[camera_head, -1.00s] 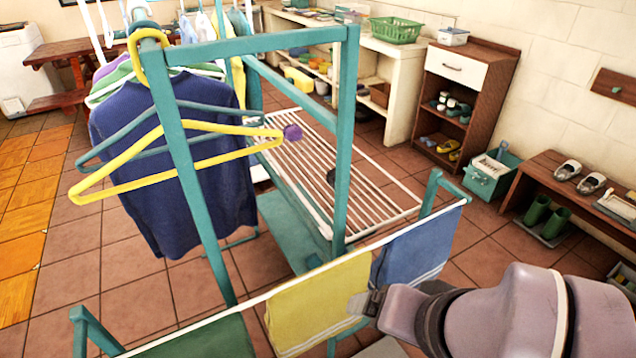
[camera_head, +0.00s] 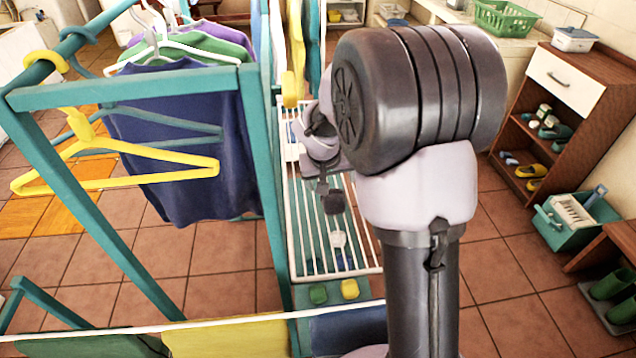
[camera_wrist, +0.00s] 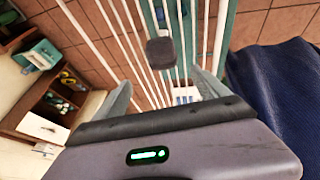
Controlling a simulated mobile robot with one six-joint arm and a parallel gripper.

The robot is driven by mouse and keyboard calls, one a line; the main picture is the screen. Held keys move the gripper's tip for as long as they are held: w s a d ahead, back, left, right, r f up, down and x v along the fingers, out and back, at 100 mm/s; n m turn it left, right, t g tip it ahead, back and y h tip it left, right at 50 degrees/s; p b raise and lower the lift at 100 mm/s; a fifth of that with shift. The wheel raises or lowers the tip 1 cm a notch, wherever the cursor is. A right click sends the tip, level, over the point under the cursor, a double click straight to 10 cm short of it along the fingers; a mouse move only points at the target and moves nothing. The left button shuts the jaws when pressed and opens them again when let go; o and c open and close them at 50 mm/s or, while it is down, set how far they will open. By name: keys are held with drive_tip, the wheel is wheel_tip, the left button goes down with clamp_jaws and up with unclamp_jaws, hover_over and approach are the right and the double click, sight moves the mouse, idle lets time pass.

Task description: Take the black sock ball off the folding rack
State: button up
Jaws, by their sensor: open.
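The black sock ball (camera_wrist: 160,52) shows in the wrist view as a dark rounded lump on the white bars of the folding rack (camera_wrist: 100,32). It lies ahead of my gripper (camera_wrist: 162,90), whose two fingers are spread apart with nothing between them. In the head view the sock ball (camera_head: 335,201) is a small dark shape on the folding rack (camera_head: 297,235), just below my gripper (camera_head: 324,182). My arm hides the right part of the rack there. I cannot tell the exact gap between fingertips and sock ball.
A teal clothes frame (camera_head: 268,180) with a blue shirt (camera_head: 185,170) and yellow hanger (camera_head: 120,180) stands left of the rack. Green (camera_head: 318,294) and yellow (camera_head: 350,289) lumps lie near the rack's front end. A brown cabinet (camera_head: 545,110) stands right; floor between is clear.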

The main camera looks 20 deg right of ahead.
sight(332, 196)
drive_tip(key=b+x, duration=0.2)
drive_tip(key=x, duration=0.4)
drive_tip(key=shift+d+f, duration=0.15)
drive_tip(key=shift+f, duration=0.3)
drive_tip(key=b+x, duration=0.2)
drive_tip(key=x, duration=0.1)
drive_tip(key=b+x, duration=0.1)
drive_tip(key=x, duration=0.1)
drive_tip(key=shift+a+f, duration=0.35)
drive_tip(key=shift+f, duration=0.05)
drive_tip(key=shift+r, duration=0.15)
drive_tip(key=c, duration=1.4)
